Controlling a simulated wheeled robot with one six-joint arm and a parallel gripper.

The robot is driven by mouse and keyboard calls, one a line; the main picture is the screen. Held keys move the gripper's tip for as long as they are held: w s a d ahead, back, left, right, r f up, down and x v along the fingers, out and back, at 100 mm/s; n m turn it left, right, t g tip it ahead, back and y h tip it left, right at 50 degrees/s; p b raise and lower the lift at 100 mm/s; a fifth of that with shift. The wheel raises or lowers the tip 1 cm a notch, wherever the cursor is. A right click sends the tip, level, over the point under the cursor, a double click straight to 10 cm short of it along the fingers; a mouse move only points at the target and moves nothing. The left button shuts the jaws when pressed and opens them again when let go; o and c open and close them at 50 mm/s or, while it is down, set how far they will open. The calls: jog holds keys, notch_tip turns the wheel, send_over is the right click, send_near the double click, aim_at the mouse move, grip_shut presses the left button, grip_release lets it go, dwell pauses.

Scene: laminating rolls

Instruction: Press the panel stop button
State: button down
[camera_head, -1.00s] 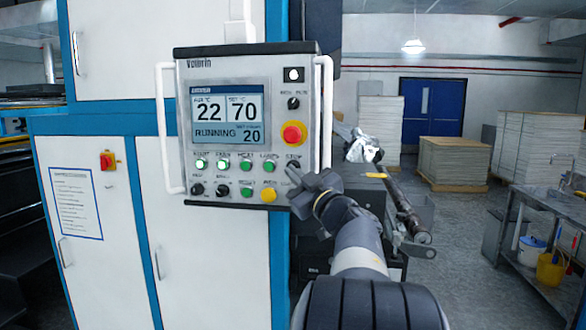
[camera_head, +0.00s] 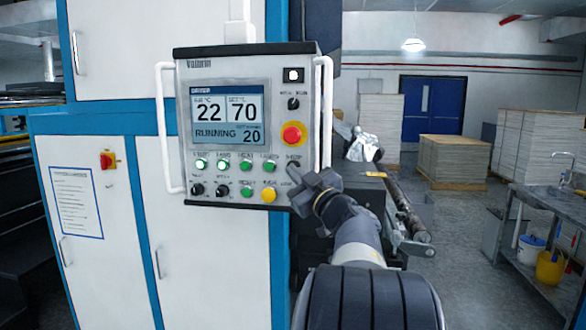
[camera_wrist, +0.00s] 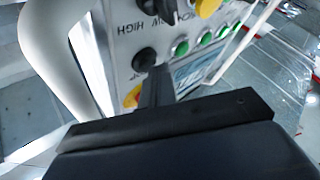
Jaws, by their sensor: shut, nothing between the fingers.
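The control panel (camera_head: 183,120) is a white box with a screen reading 22, 70, RUNNING and 20. The stop button (camera_head: 293,164) is a small dark button at the right end of the upper button row, partly hidden by my gripper. My gripper (camera_head: 291,172) is shut and empty, its tips at the panel's lower right, by the button. In the wrist view, the closed fingers (camera_wrist: 156,88) point at the black stop button (camera_wrist: 145,58) and overlap it closely. I cannot tell if they touch.
A red emergency knob on yellow (camera_head: 292,134) sits above the stop button. Green buttons (camera_head: 246,164) lie to its left, a yellow one (camera_head: 268,195) below. White handles (camera_head: 322,115) flank the panel. A roller machine (camera_head: 400,205) stands to the right.

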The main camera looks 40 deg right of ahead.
jog(key=shift+w+d, duration=0.1)
dwell(0.6)
jog(key=shift+s+a, duration=0.55)
jog(key=shift+a, duration=0.05)
jog(key=s+a, duration=0.3)
jog(key=shift+s+a+b, duration=0.1)
jog(key=shift+a+b, duration=0.3)
dwell(0.6)
